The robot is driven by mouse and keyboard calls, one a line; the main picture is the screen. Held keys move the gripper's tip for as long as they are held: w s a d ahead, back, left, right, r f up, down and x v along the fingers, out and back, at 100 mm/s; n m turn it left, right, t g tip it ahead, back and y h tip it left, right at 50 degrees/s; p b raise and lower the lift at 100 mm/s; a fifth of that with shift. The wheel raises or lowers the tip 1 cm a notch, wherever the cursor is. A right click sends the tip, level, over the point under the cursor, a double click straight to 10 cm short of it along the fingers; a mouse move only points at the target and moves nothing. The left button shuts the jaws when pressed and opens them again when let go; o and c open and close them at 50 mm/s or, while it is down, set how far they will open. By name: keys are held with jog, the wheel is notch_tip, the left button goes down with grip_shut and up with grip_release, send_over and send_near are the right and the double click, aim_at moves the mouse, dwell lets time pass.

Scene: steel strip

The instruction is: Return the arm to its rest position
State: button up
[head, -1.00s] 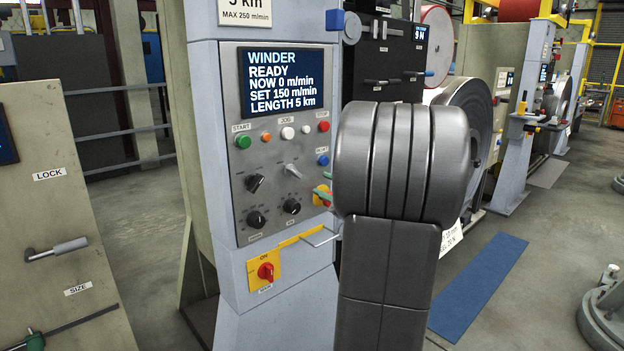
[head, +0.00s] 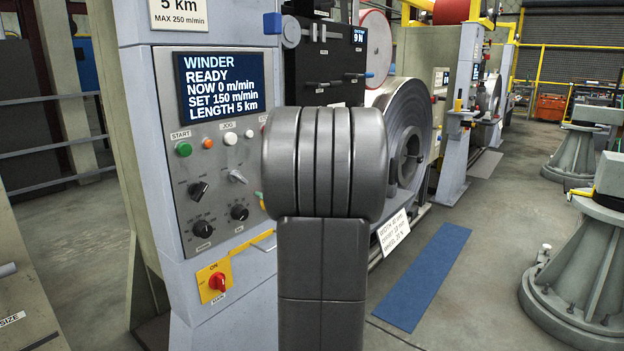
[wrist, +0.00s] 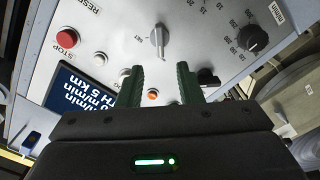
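My arm stands upright in the middle of the head view, its dark grey links in front of the right part of the winder's control panel (head: 207,228). My gripper is hidden behind them there. In the wrist view my gripper (wrist: 160,68) has its two green fingers apart, with nothing held between them. It faces the panel (wrist: 112,32), where a grey selector knob (wrist: 158,40) and an orange button (wrist: 153,94) show near the fingers. I cannot tell the exact gap to the panel. The panel's screen (head: 221,85) reads WINDER READY, NOW 0 m/min, SET 150 m/min, LENGTH 5 km.
A red main switch (head: 217,281) sits low on the winder. A large steel coil (head: 402,105) stands right of my arm, with a blue floor mat (head: 425,275) before it. A round grey pedestal base (head: 575,300) stands at right. The floor between mat and pedestal is clear.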

aim_at(241, 178)
jog(key=x, duration=0.9)
jog(key=shift+w+a, duration=0.25)
jog(key=shift+a, duration=0.05)
jog(key=shift+s+d, duration=0.1)
jog(key=shift+d, duration=0.05)
